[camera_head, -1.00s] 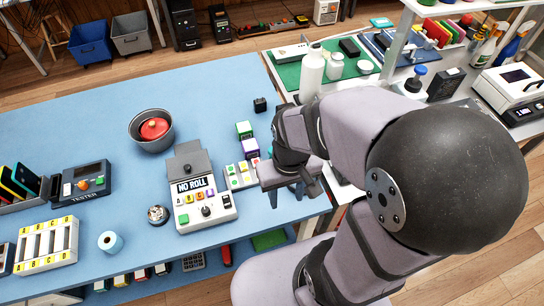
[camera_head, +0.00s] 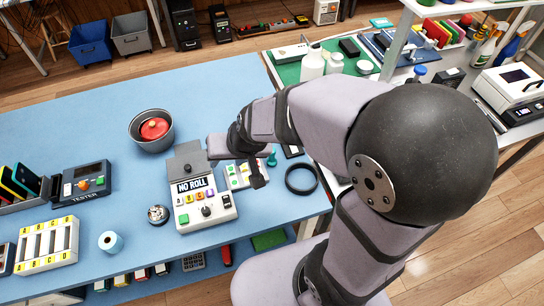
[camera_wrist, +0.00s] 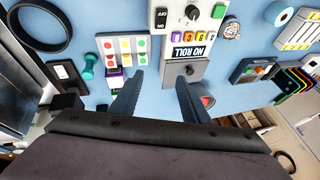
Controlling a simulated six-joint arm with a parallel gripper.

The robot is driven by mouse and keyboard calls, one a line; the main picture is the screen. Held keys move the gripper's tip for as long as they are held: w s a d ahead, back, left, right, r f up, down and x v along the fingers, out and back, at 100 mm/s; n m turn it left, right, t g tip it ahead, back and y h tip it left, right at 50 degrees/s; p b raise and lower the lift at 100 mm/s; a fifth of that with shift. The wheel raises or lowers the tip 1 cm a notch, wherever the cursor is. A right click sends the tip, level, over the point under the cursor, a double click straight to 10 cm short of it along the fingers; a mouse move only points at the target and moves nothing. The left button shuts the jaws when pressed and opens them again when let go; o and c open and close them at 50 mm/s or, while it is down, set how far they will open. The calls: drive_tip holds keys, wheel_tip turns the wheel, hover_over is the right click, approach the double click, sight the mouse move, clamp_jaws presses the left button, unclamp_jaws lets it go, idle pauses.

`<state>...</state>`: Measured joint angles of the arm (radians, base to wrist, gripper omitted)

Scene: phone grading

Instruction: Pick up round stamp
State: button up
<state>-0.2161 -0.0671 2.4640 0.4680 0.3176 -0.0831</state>
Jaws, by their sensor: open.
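A small teal piece with a knob-like handle, which looks like the round stamp (camera_head: 272,158), stands on the blue table right of the button panel. In the wrist view the stamp (camera_wrist: 90,66) is left of both fingers, apart from them. My gripper (camera_wrist: 161,77) is open, with nothing between its fingers. It hangs above the table near the NO ROLL machine (camera_head: 203,198) and the button panel. In the head view my arm hides part of the panel and the small boxes behind it.
A black ring (camera_head: 301,179) lies right of the stamp. A black-and-white pad (camera_wrist: 65,76) lies beside the stamp. A button panel (camera_wrist: 124,48) and a purple-topped box (camera_wrist: 115,78) stand close by. A pot with a red thing (camera_head: 152,130) is farther left.

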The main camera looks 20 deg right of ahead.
sight(272, 157)
drive_tip(key=w+a+f+m+t+h, duration=0.1)
drive_tip(key=w+m+t+h, duration=0.25)
drive_tip(key=w, duration=0.45)
drive_tip(key=s+d+r+m+t+h, duration=0.2)
drive_tip(key=s+d+m+h, duration=0.25)
drive_tip(key=d+h, duration=0.5)
drive_tip(key=shift+y, duration=0.3)
drive_tip(key=f, duration=0.7)
drive_tip(key=s+f, duration=0.1)
drive_tip(key=f, duration=0.3)
drive_tip(key=shift+d, duration=0.4)
drive_tip(key=shift+p+x, duration=0.85)
drive_tip(key=shift+x, duration=0.7)
drive_tip(key=shift+p+x, duration=0.7)
drive_tip(key=shift+x, duration=1.4)
drive_tip(key=shift+a, duration=0.1)
drive_tip(key=shift+c, duration=0.4)
